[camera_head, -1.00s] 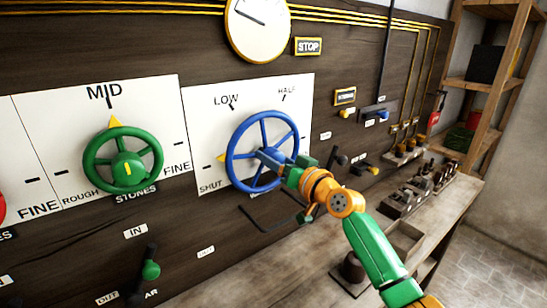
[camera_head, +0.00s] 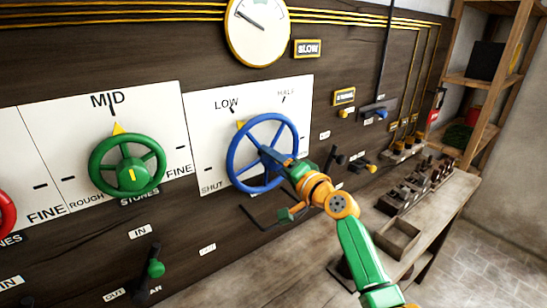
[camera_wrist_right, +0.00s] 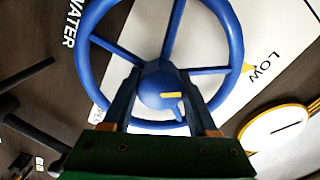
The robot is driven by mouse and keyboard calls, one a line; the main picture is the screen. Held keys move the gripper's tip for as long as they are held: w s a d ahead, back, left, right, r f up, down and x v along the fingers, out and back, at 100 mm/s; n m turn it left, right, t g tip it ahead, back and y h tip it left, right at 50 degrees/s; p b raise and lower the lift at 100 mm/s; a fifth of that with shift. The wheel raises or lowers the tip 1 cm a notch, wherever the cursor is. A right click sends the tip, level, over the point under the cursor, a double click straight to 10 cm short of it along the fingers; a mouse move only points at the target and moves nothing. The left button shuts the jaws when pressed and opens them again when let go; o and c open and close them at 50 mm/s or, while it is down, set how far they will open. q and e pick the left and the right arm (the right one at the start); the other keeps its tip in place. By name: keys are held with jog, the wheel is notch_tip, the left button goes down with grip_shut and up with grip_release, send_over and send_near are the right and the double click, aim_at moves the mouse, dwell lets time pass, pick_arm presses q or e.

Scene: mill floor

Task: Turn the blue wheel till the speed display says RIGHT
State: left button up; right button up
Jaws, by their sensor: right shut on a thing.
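The blue wheel (camera_head: 236,152) is mounted on a white dial plate on the dark wooden panel. Its yellow pointer (camera_head: 240,124) stands close to the LOW mark, and the HALF mark is further right. The speed display (camera_head: 307,48), above and right of the wheel, reads SLOW. My right gripper (camera_head: 267,154) is shut on the wheel's hub. In the right wrist view the hub (camera_wrist_right: 161,88) sits between the two fingers, with the rim and spokes around it. My left gripper is not in view.
A round white gauge (camera_head: 259,30) is above the wheel. A green wheel (camera_head: 97,162), pointing at MID, is to the left, with a green-knobbed lever (camera_head: 155,268) below. A bench (camera_head: 270,272) runs under the panel, holding small wooden boxes. Shelves (camera_head: 490,82) stand at the right.

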jog(key=shift+m, duration=0.4)
jog(key=o, duration=1.4)
jog(key=shift+a, duration=0.15)
jog(key=shift+c, duration=0.2)
jog(key=v, duration=0.7)
